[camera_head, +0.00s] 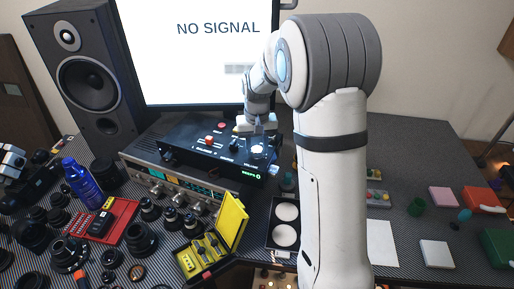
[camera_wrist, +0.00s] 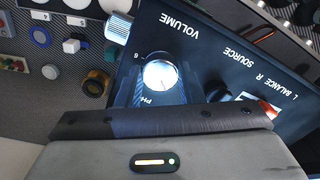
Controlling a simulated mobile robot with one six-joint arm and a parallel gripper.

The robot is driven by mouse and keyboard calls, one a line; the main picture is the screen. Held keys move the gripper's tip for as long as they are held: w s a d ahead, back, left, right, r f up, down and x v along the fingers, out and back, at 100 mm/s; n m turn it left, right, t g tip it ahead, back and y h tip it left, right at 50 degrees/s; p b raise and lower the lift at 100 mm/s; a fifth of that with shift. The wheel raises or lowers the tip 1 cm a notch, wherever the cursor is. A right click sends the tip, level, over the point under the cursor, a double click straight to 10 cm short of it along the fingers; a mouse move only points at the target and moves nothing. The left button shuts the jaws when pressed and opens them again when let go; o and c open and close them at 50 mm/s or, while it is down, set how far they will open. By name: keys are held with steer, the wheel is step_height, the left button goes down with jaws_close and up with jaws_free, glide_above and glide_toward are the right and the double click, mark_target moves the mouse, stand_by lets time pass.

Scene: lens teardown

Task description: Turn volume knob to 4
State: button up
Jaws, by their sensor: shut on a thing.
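The volume knob (camera_wrist: 160,74) is a bright, round silver knob on a black control box (camera_wrist: 224,60), below an upside-down VOLUME label in the wrist view. A small numeral shows at its left; the rest of its scale and its pointer are not readable. My gripper (camera_wrist: 158,88) is shut on the knob, with its dark body across the lower part of the wrist view. In the head view my gripper (camera_head: 257,143) reaches down to the right end of the black box (camera_head: 195,147), which carries red controls and a small green display.
The black box sits on a silver receiver (camera_head: 150,180), before a monitor (camera_head: 205,50) reading NO SIGNAL. A speaker (camera_head: 88,70) stands left. A yellow case (camera_head: 205,250) and many lenses crowd the front left. Small parts and a white pad (camera_head: 437,254) lie right of my arm.

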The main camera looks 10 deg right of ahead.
mark_target(256, 149)
steer(key=m+b, duration=0.1)
steer(key=m, duration=1)
steer(key=shift+b, duration=0.3)
steer(key=shift+m, duration=1.8)
steer(key=o, duration=1)
steer(key=shift+a, duration=0.1)
step_height(256, 149, up, 8)
steer(key=shift+f+b, duration=0.1)
steer(key=shift+b, duration=0.3)
